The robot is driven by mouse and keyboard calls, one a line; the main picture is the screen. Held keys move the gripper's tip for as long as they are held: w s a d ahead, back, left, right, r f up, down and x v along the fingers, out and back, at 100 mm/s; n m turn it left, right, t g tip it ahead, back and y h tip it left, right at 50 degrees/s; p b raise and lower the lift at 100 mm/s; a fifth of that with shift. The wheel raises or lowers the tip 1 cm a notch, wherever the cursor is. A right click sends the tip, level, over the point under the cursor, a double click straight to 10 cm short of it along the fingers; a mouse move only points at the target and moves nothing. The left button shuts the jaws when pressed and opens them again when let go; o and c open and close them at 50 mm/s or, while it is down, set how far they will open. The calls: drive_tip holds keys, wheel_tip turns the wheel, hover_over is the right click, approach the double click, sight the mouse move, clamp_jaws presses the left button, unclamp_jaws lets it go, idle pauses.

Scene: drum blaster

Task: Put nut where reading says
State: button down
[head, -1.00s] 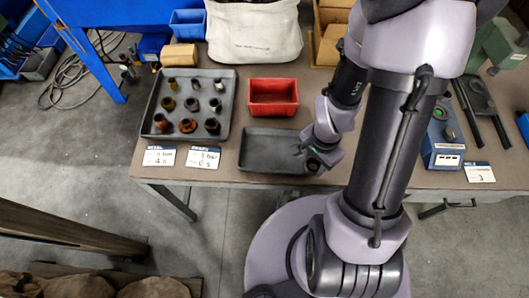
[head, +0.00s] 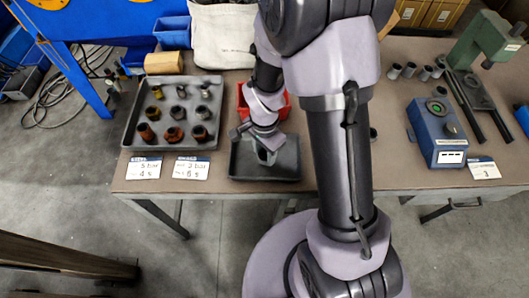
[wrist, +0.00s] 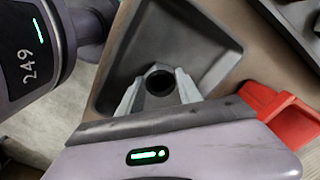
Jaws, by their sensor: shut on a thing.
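My gripper (head: 265,157) is over the shallow dark grey tray (head: 238,173) at the front of the bench. In the wrist view its two light grey fingers (wrist: 160,90) are shut on a dark round nut (wrist: 160,80) with a black hole. The nut is over the tray floor (wrist: 150,40); I cannot tell whether it touches it. A red bin (head: 242,103) stands behind the tray, partly hidden by my arm. A blue device (head: 437,132) with a green-lit dial stands at the right; its reading is too small to tell.
A grey tray (head: 130,128) at left holds several dark and coppery nuts. Two white cards (head: 144,168) (head: 190,168) lie in front, and another card (head: 484,167) lies by the device. Several small cylinders (head: 410,70) and a green press (head: 485,40) stand at right.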

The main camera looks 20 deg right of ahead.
drive_tip(key=shift+f+b, duration=0.4)
drive_tip(key=shift+b, duration=0.05)
drive_tip(key=c, duration=0.8)
unclamp_jaws()
drive_tip(key=shift+r, duration=0.1)
wheel_tip(320, 180, up, 18)
drive_tip(key=n+t+p, duration=0.1)
drive_tip(key=p, duration=0.5)
drive_tip(key=s+a+r+n+t, duration=0.1)
drive_tip(key=s+r+n, duration=0.1)
drive_tip(key=s+r, duration=0.2)
drive_tip(key=s+a+r+n+t+y, duration=0.1)
drive_tip(key=s+r+n+t, duration=0.1)
drive_tip(key=r, duration=0.4)
drive_tip(key=s+a+r+n+t+y, duration=0.1)
drive_tip(key=s+r+n, duration=0.2)
drive_tip(key=s+r, duration=0.2)
drive_tip(key=shift+s+a+r+n+t, duration=0.15)
drive_tip(key=shift+s+t, duration=0.05)
drive_tip(key=shift+s, duration=0.2)
drive_tip(key=shift+s+a+r+n+t, duration=0.1)
drive_tip(key=shift+s+r+n+t, duration=0.1)
drive_tip(key=shift+s, duration=0.2)
